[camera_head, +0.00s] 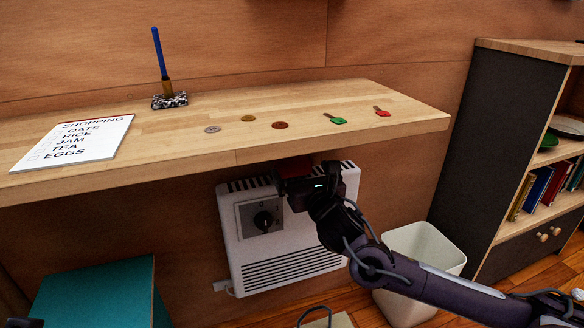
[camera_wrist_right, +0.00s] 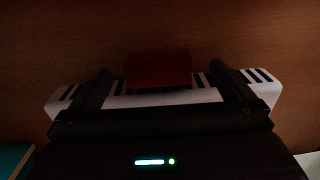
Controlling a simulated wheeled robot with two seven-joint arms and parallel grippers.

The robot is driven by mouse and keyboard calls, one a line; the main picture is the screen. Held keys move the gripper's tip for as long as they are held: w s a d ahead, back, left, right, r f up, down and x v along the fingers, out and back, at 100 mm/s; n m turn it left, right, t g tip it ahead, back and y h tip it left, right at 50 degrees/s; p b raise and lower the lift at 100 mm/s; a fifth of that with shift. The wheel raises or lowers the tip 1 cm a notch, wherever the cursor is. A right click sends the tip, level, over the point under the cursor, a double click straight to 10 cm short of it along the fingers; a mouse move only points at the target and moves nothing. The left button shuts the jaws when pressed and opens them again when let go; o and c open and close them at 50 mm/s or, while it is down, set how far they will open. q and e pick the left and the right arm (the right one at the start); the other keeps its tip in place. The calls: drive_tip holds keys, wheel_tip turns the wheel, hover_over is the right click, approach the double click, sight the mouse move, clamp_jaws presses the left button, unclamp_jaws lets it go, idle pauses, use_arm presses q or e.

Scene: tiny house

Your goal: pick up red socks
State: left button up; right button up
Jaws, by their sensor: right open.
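A dark red cloth-like thing, which I take for the red socks (camera_wrist_right: 158,70), lies on or just above the top of the white heater in the right wrist view. It sits between the two spread fingers of my right gripper (camera_head: 303,170). In the camera_head view only a little red shows, by the gripper under the shelf edge. My right gripper is open, just below the wooden shelf and in front of the heater's top. The wrist view is dark, so I cannot tell whether the fingers touch the red thing.
The wooden shelf (camera_head: 237,142) overhangs the heater (camera_head: 285,245) closely. A white bin (camera_head: 425,245), a bookcase (camera_head: 490,130) and a teal box (camera_head: 95,295) stand nearby.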

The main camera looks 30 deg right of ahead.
sight(296, 164)
drive_tip(key=shift+b+x, duration=0.65)
drive_tip(key=shift+x, duration=2.1)
drive_tip(key=shift+a+r, duration=0.1)
drive_tip(key=shift+a, duration=0.05)
drive_tip(key=c, duration=1)
drive_tip(key=shift+r, duration=0.1)
